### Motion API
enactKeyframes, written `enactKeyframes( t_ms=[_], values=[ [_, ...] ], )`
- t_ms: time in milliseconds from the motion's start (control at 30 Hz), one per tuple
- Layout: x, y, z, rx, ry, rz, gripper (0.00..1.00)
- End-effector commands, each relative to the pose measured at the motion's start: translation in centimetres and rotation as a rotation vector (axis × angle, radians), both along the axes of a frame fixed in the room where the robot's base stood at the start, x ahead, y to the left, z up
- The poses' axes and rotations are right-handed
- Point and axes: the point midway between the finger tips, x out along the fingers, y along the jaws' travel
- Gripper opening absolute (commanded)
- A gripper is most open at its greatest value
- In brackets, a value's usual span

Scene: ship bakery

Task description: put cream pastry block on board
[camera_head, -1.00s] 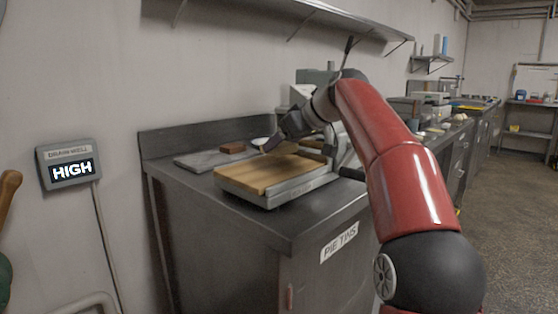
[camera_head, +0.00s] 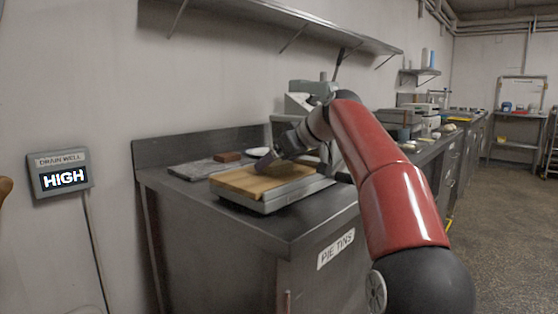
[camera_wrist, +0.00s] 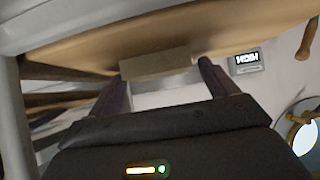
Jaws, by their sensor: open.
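The wooden board (camera_head: 240,183) lies on a grey base on the metal counter; its tan face fills the top of the wrist view (camera_wrist: 225,30). My gripper (camera_head: 261,167) is low over the board, tilted, with its fingertips close to the board's surface. The cream pastry block (camera_wrist: 155,64) shows in the wrist view between and just beyond the open fingers, against the board's face. I cannot tell whether the fingers touch it. In the head view the block is too small or hidden by the fingers to make out.
A brown block (camera_head: 228,157) sits on a grey slab (camera_head: 196,170) left of the board. A white dish (camera_head: 258,152) stands behind the board. Grey equipment (camera_head: 300,103) stands at the back. The front strip of the counter (camera_head: 300,220) is clear.

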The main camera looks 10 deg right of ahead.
Motion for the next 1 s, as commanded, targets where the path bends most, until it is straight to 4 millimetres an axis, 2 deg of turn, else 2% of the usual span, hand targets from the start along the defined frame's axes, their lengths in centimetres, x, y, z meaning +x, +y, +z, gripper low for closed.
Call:
enactKeyframes(
  t_ms=[167,400,600,800,1000],
  values=[
    [-1.2,-1.0,1.4,0.0,-0.003,-0.002,0.85],
    [-4.6,-3.5,4.7,-0.001,-0.003,-0.004,0.85],
    [-6.7,-5.0,6.6,-0.001,-0.002,-0.002,0.85],
    [-7.7,-5.6,7.4,-0.001,0.0,0.001,0.85],
    [-7.7,-5.6,7.4,0.0,0.0,0.001,0.85]
  ],
)
